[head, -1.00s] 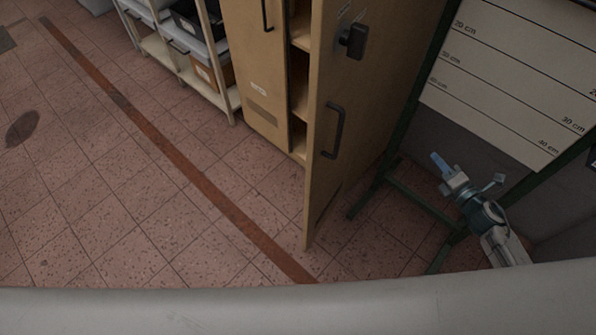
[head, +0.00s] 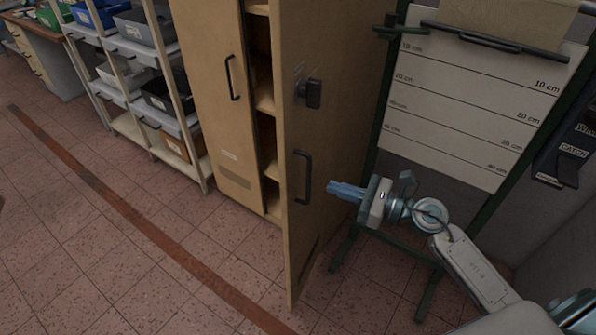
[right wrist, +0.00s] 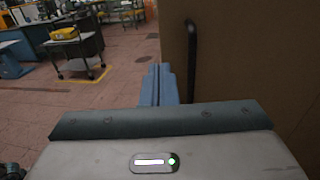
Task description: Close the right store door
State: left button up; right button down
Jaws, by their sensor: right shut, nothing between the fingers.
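The right store door (head: 335,130) is the tan cabinet door that stands swung open, its free edge toward me. It carries a black bar handle (head: 303,177) and a dark lock box (head: 309,93) above it. My right gripper (head: 332,188) is shut and empty, its blue fingers pointing left, just right of the handle in the head view. In the right wrist view the blue fingertips (right wrist: 161,70) show beside the door (right wrist: 255,65) and left of its handle (right wrist: 191,55). I cannot tell whether they touch the door. My left gripper is out of view.
The left store door (head: 222,85) is shut. Shelving with bins (head: 165,100) stands left of the cabinet. A green-framed board with height marks (head: 480,90) stands on the right, behind my right arm. The tiled floor (head: 110,270) at front left is clear.

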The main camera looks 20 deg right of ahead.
aim_at(286, 172)
jog(key=p+x, duration=0.4)
jog(key=x, duration=0.4)
jog(key=shift+w+a+r+p, duration=0.15)
jog(key=shift+w+a+p, duration=0.05)
jog(key=shift+w+p, duration=0.1)
jog(key=shift+w+a, duration=0.4)
jog(key=shift+w+a+f, duration=0.1)
jog(key=shift+a+f, duration=0.05)
jog(key=shift+f, duration=0.1)
